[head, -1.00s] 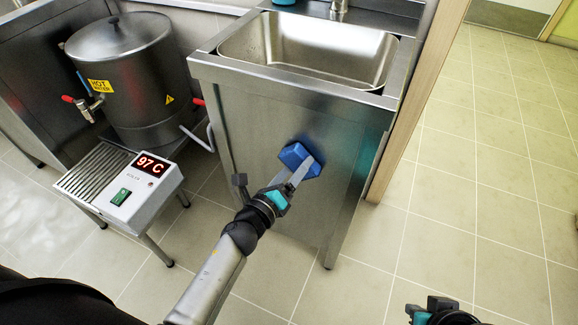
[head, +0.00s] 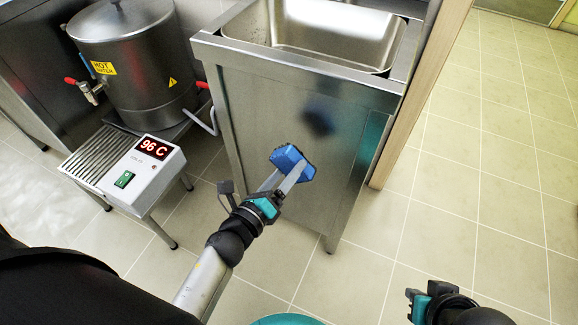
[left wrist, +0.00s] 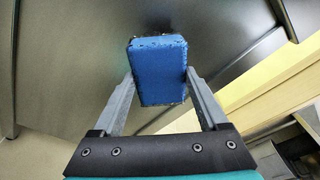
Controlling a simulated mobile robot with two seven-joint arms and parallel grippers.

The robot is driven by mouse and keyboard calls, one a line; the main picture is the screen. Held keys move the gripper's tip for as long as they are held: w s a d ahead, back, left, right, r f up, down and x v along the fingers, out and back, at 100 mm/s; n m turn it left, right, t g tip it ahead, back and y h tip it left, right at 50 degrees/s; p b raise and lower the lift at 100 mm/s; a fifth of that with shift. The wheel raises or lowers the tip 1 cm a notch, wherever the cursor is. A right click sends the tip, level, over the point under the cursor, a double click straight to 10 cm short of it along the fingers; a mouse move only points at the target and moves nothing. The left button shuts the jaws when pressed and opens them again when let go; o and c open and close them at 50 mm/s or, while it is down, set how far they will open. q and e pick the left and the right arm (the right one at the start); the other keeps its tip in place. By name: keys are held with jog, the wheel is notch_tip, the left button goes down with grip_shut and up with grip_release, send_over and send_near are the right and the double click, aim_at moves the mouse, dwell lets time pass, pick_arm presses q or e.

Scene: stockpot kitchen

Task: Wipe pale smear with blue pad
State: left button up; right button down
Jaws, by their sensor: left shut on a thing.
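My left gripper (head: 292,172) is shut on the blue pad (head: 288,158) in the head view. It holds the pad in front of the steel front panel of the sink unit (head: 270,110). A dark bluish patch, which looks like the pad's reflection, shows on the panel above it, and the pad appears apart from the steel. In the left wrist view, the pad (left wrist: 157,70) sits between the two fingers of the left gripper (left wrist: 158,85). My right gripper (head: 420,298) is at the lower right, over the floor, its jaws unclear. I cannot make out a pale smear.
The sink basin (head: 330,35) is above the panel. A steel hot-water boiler (head: 140,70) with a red-handled tap stands at the left. Its control box (head: 148,170), reading 96 C, and slatted tray (head: 95,160) are in front. Tiled floor (head: 490,150) at the right is clear.

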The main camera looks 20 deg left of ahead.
pick_arm(q)
jog(key=v, duration=0.3)
jog(key=shift+d+f, duration=0.15)
dwell(0.3)
dwell(0.4)
